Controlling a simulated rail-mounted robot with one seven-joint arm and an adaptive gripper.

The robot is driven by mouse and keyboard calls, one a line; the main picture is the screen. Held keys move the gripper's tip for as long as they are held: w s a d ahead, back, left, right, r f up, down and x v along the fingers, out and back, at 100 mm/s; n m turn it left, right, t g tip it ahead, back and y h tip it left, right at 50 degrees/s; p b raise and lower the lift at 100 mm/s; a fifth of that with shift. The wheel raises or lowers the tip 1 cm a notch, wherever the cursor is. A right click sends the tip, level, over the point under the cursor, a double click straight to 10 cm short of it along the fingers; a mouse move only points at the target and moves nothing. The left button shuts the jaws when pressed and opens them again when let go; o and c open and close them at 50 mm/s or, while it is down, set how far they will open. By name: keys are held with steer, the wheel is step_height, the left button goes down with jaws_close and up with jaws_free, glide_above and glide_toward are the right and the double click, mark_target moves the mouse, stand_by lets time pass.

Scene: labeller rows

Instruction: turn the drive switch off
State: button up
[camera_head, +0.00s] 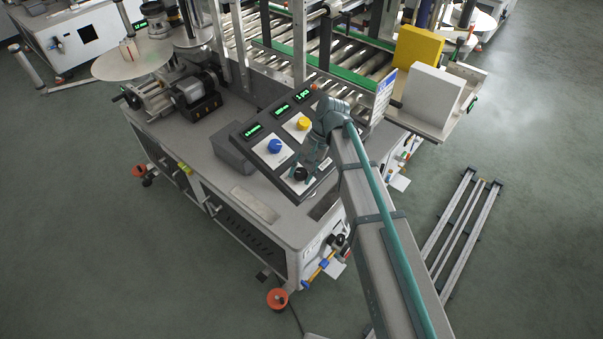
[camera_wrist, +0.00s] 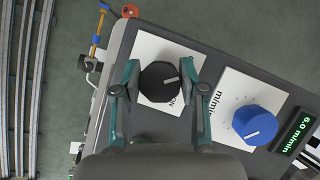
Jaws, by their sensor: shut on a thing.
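The drive switch is a black rotary knob (camera_wrist: 160,82) with a pale pointer line, on a white plate (camera_wrist: 184,110) marked "ON". In the wrist view my gripper (camera_wrist: 160,80) has one finger on each side of the knob and is shut on it. The pointer line points to the right and slightly up in that view. In the head view my gripper (camera_head: 305,168) reaches down to the black knob (camera_head: 299,174) at the near corner of the control panel (camera_head: 262,134). The lower part of the plate is partly hidden by my gripper.
A blue knob (camera_wrist: 256,124) marked "m/min" sits beside the switch, near a green display (camera_wrist: 293,131) reading 6.0 m/min. A yellow knob (camera_head: 303,124) is farther up the panel. A yellow box (camera_head: 418,47) and a white box (camera_head: 432,94) stand on the conveyor's end.

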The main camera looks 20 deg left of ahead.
steer(key=shift+n+h, duration=0.4)
steer(key=shift+n, duration=0.3)
steer(key=o, duration=1.1)
steer(key=shift+o, duration=0.2)
steer(key=v, duration=1.2)
